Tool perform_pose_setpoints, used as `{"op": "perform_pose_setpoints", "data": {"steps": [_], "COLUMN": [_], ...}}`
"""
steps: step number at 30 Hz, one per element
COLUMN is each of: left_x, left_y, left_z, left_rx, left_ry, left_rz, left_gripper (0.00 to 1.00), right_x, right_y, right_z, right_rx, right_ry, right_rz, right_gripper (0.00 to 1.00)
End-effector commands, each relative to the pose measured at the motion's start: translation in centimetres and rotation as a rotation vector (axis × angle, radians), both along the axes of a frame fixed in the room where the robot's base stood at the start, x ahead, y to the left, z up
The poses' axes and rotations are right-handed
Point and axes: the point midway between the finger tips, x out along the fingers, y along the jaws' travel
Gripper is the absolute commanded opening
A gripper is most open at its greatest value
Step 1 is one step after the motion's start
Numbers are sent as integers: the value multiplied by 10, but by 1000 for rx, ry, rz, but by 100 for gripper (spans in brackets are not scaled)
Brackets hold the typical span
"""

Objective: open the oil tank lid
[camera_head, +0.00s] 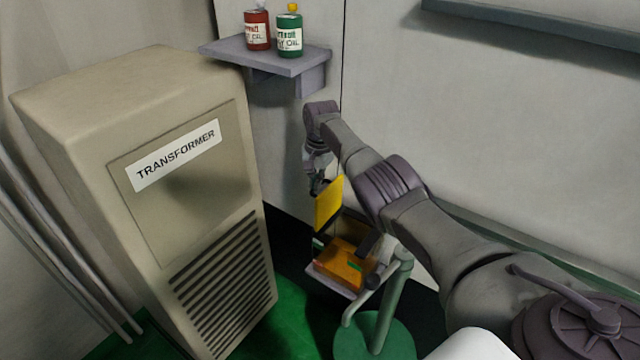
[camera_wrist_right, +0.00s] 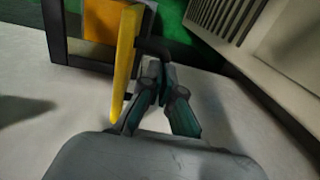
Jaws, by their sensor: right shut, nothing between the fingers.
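The yellow oil tank lid (camera_head: 328,203) stands steeply tilted up above the tank, and the tank's orange inside (camera_head: 343,266) shows below it. In the right wrist view the lid (camera_wrist_right: 124,65) is seen nearly edge-on, with the orange of the tank (camera_wrist_right: 100,22) behind it. My right gripper (camera_head: 317,186) is at the upper left of the lid, partly hidden by it. In the wrist view the gripper (camera_wrist_right: 152,72) is shut and empty, just right of the lid. I cannot tell whether it touches the lid. My left gripper is not in view.
A large beige transformer cabinet (camera_head: 150,170) stands to the left of the tank. A wall shelf (camera_head: 268,58) above holds a red oil can (camera_head: 257,31) and a green one (camera_head: 289,36). A green pedestal (camera_head: 375,335) stands in front of the tank. The wall is close behind.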

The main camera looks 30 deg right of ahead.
Motion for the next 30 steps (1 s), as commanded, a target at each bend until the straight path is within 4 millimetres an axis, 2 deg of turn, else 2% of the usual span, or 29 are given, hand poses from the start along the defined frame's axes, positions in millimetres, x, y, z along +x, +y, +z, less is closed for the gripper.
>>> {"op": "perform_pose_setpoints", "data": {"steps": [1,5,6,15,22,26,30], "left_x": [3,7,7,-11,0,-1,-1], "left_y": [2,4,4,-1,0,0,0], "left_z": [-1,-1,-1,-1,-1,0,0], "left_rx": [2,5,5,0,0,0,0], "left_ry": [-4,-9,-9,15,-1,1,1], "left_rz": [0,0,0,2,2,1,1], "left_gripper": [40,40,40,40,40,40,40], "right_x": [-11,-12,-12,-11,-9,-8,-9], "right_y": [1,0,0,-2,-2,-3,-2], "right_z": [-16,-16,-16,-14,-8,5,33], "right_rx": [3,3,2,1,1,0,0], "right_ry": [41,43,44,37,31,27,26], "right_rz": [-1,-3,-4,-6,-7,-6,-5], "right_gripper": [14,36,37,37,37,37,37]}}
